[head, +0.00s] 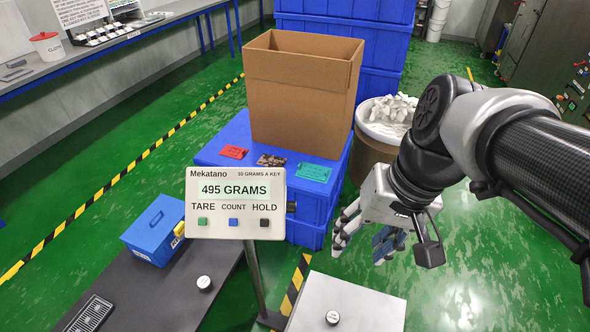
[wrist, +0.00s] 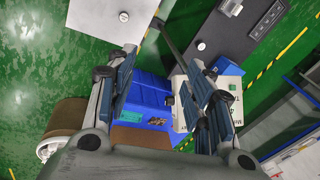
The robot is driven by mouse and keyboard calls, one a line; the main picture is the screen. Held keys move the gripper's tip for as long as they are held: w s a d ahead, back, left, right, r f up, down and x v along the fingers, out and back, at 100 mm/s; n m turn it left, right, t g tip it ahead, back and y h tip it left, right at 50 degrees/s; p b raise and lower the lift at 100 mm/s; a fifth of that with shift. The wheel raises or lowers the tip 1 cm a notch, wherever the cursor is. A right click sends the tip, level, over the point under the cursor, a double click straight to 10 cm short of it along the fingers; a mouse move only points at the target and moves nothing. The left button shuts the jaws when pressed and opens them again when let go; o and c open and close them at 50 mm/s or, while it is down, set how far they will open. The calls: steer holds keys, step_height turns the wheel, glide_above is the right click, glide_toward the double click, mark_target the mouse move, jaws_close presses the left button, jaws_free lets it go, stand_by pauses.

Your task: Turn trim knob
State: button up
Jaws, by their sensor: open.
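The scale display (head: 235,204) stands on a post and reads 495 GRAMS, with green, blue and black buttons. A small dark knob-like part (head: 291,207) sticks out of its right side; I cannot tell for sure that it is the trim knob. A white round knob (head: 332,317) is on the pale plate (head: 365,303), and a similar one (head: 204,282) is on the dark bench. My gripper (head: 362,245) is open and empty, right of the display and apart from it. In the wrist view its spread fingers (wrist: 162,62) partly cover the display (wrist: 184,112).
An open cardboard box (head: 295,100), a red card (head: 233,152) and a teal card (head: 314,173) sit on blue crates (head: 222,150) behind the display. A drum of white pieces (head: 385,120) stands behind my gripper. A blue box (head: 153,229) is at left.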

steer(key=w+f+m+g+y, duration=0.1)
steer(key=w+f+y, duration=0.2)
steer(key=w, duration=0.4)
steer(key=w+d+f+m+g+y, duration=0.1)
steer(key=w+f+y, duration=0.1)
steer(key=w, duration=0.4)
steer(key=w+f+m+g+y, duration=0.1)
steer(key=w+f+y, duration=0.2)
steer(key=w, duration=0.4)
steer(key=m+t+y+p, duration=0.1)
steer(key=m+t+y, duration=0.1)
steer(key=y, duration=0.6)
glide_toward(291, 207)
steer(key=w+a, duration=0.1)
steer(key=a, duration=0.7)
steer(key=shift+w+f, duration=0.2)
steer(key=shift+f, duration=0.25)
steer(key=shift+c, duration=0.4)
steer(key=c, duration=1)
steer(key=shift+c, duration=0.2)
